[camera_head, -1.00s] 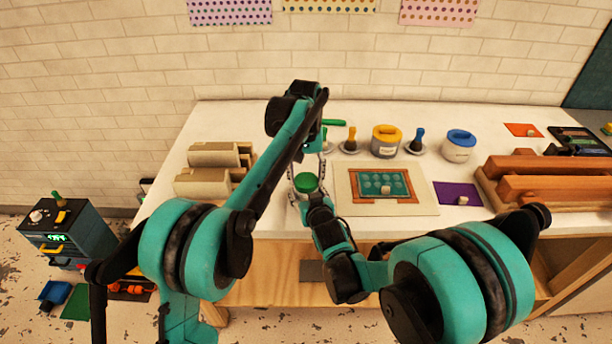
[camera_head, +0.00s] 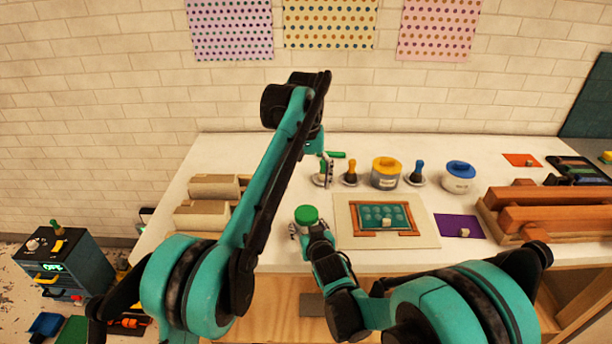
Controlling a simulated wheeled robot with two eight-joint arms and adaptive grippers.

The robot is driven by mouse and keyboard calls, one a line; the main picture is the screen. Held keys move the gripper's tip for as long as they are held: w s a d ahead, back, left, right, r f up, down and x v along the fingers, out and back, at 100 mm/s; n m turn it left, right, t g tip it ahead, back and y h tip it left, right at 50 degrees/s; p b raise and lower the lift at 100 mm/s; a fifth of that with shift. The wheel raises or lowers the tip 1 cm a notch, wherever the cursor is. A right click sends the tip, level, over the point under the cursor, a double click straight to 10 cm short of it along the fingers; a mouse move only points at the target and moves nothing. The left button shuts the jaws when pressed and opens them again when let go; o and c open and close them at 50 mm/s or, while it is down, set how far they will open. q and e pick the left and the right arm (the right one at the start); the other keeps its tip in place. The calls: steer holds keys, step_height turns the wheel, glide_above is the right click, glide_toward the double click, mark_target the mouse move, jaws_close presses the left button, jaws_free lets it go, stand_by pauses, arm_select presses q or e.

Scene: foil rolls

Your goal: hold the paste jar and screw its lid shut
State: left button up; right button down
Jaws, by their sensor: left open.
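The paste jar with its green lid (camera_head: 307,215) is near the front edge of the worktable, left of the framed panel. The lid sits on top of the jar; whether it is fully tight cannot be told. My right gripper (camera_head: 301,232) comes from the front with its fingers around the jar body, which is mostly hidden. My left gripper (camera_head: 324,172) is open and empty, pointing down above and behind the jar, apart from the lid.
A framed green panel (camera_head: 384,218) lies right of the jar. Beige blocks (camera_head: 205,214) are at left, brown bars (camera_head: 545,222) at right.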

arm_select(q)
step_height(320, 180, up, 2)
steer(key=shift+r, duration=0.1)
arm_select(e)
steer(key=shift+c, duration=2)
jaws_free()
steer(key=v, duration=1.2)
